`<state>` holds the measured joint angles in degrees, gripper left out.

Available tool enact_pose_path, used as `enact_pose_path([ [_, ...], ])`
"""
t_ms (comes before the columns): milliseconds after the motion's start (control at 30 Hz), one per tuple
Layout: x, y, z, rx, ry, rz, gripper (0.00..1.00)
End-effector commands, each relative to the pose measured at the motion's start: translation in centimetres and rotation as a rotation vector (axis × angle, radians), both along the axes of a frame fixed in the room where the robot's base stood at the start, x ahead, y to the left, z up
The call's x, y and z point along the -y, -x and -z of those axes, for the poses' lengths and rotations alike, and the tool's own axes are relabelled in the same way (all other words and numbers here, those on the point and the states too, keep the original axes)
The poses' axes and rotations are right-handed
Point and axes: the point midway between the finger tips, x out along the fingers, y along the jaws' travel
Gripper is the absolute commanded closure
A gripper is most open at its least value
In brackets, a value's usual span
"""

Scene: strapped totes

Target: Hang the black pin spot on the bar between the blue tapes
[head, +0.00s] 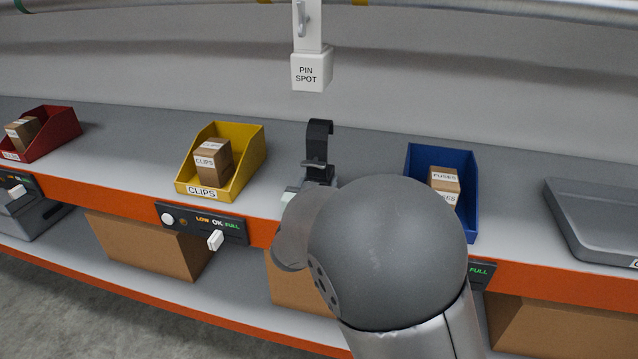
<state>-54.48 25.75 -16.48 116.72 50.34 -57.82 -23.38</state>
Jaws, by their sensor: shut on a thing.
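The black pin spot (319,140) shows as a dark hook-shaped clamp with a small cross handle, upright above the shelf in the middle of the head view. Its lower part is hidden behind my arm. My gripper (300,191) is mostly hidden by my round grey wrist, and is shut on the black pin spot. The metal bar (160,9) runs along the top edge. It carries a green tape (22,5) at left and yellow tapes (264,2) near the middle; no blue tape is in view.
A white pin spot (311,70) labelled PIN SPOT hangs from the bar above the black one. A red bin (62,135), yellow bin (250,150) and blue bin (430,156) stand on the grey shelf. A grey tray (585,235) lies at right.

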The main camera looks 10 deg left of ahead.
Motion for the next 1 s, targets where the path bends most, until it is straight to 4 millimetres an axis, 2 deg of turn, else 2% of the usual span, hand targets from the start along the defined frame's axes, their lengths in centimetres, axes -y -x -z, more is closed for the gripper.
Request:
enact_pose_path([
  [633, 0.0, -0.1, -2.8, 0.003, -0.003, 0.001, 0.78],
  [1000, 0.0, 0.0, -2.9, 0.003, -0.002, 0.001, 0.78],
])
